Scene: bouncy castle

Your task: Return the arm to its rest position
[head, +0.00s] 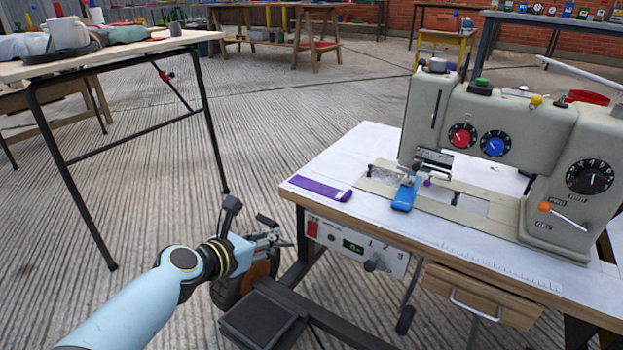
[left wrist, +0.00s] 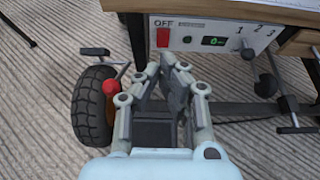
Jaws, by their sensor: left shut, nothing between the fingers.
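My left arm comes in from the lower left of the head view. Its left gripper (head: 279,237) is shut and empty, in front of the sewing table's left front corner and lower than the tabletop. In the left wrist view the fingers of the left gripper (left wrist: 174,62) point toward the control box (left wrist: 205,36) under the tabletop, with nothing between them. I cannot tell whether they touch anything there. My right gripper does not show in either view.
A sewing machine (head: 487,133) stands on the white table (head: 345,152), with a purple strip (head: 320,189) and a blue piece (head: 405,194). A wheel (left wrist: 91,106) and pedal (head: 262,320) sit low by the table. A folding table (head: 125,56) stands left; the floor between is clear.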

